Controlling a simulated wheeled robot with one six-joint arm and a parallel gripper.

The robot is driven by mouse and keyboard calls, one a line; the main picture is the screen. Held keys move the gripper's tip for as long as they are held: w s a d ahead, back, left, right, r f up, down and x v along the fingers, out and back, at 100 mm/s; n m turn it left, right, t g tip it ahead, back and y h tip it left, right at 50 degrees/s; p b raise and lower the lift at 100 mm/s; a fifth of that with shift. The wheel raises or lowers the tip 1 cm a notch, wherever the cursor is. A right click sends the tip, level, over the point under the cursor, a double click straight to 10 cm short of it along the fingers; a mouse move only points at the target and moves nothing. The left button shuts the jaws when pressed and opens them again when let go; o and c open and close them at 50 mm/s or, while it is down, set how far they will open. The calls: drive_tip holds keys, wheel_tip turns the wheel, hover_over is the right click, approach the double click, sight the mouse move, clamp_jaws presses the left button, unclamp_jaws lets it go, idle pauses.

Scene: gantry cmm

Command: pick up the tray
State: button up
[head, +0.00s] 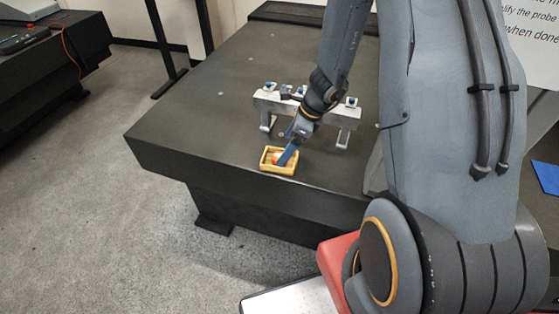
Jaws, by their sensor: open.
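The tray (267,168) is small, yellow and rectangular with raised walls. It lies on the dark table (195,130) close to its front edge. Something orange and white (276,157) shows inside it, partly covered by my gripper. My gripper (283,161) reaches down from the upper right, with its blue finger end over the right part of the tray. It is open. Only one finger shows clearly, and I cannot tell whether it touches the tray.
A pale metal rack (342,118) on legs, with small parts on top, stands just behind my gripper. The left part of the table is clear. Another dark bench (60,55) with a device and an orange cable stands at the far left.

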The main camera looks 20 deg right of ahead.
drive_tip(key=shift+d+p+x, duration=0.15)
drive_tip(key=shift+p+x, duration=0.1)
drive_tip(key=shift+x, duration=1.25)
drive_tip(key=shift+d+p+x, duration=0.1)
drive_tip(key=shift+p+x, duration=0.15)
drive_tip(key=shift+x, duration=1.2)
drive_tip(key=shift+s+f+b, duration=0.1)
drive_tip(key=shift+f+b, duration=0.3)
drive_tip(key=c, duration=1.2)
drive_tip(key=shift+o, duration=0.2)
drive_tip(key=shift+r, duration=0.2)
